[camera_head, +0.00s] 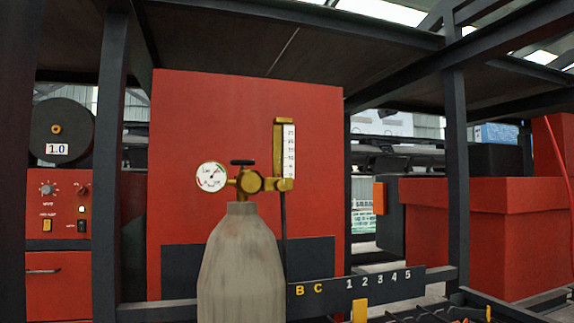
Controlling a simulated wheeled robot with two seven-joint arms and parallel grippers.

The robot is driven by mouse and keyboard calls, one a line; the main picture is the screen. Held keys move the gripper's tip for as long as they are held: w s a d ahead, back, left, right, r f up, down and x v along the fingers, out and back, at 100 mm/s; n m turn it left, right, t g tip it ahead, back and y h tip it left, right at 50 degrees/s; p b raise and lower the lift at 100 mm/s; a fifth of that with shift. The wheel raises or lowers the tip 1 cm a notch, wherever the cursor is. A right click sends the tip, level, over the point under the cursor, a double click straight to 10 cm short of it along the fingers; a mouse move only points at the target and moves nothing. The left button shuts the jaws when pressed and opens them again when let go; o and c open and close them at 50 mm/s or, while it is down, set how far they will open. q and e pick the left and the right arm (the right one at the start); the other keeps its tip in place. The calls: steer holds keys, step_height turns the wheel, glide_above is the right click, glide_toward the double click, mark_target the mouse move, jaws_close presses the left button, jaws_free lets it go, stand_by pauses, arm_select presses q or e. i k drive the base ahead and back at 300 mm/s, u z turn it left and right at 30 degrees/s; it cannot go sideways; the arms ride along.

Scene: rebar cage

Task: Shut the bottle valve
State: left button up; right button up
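A grey gas bottle (240,265) stands upright in the middle of the view, its lower end cut off by the bottom edge. On its neck sits a brass valve body (250,182) with a small black handle (242,162) on top. A round white pressure gauge (211,177) is on its left and a yellow flow meter with a white numbered scale (289,150) is on its right. I cannot tell from the handle whether the valve is open or shut. Neither of my grippers is in view.
A red panel (195,115) stands behind the bottle. Dark posts (110,150) and (456,150) and an overhead shelf frame the space. A dark strip marked with letters and numbers (330,290) lies at lower right. A red machine with knobs (60,205) is at left.

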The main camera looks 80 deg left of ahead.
mark_target(242, 163)
steer(key=i, duration=1.25)
steer(key=u, duration=4.5)
steer(key=i, duration=0.3)
